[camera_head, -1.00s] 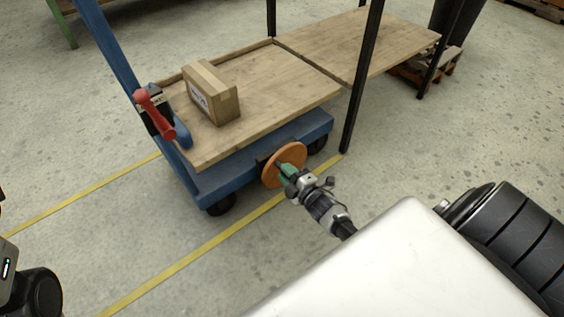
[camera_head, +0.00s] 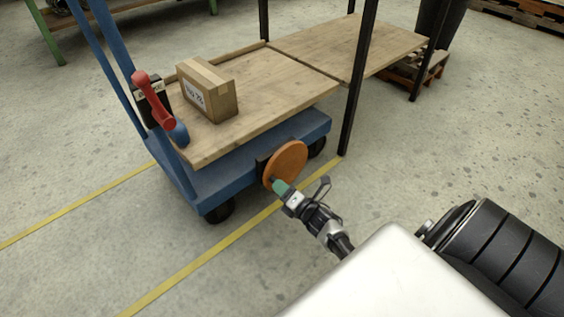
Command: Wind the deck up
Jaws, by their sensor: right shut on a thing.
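The deck (camera_head: 265,103) is a wooden board on a blue cart (camera_head: 230,170). An orange round crank wheel (camera_head: 288,160) is mounted on the cart's near side. It has a green handle (camera_head: 279,186) at its lower left part. My right gripper (camera_head: 283,191) is shut on the green handle, and its jaws hide part of it. My left gripper is out of view.
A cardboard box (camera_head: 210,90) sits on the deck's left part. A red lever (camera_head: 153,98) stands at the cart's left end by the blue post. A wooden table (camera_head: 350,45) with black legs adjoins the deck's far right edge. Yellow lines mark the floor.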

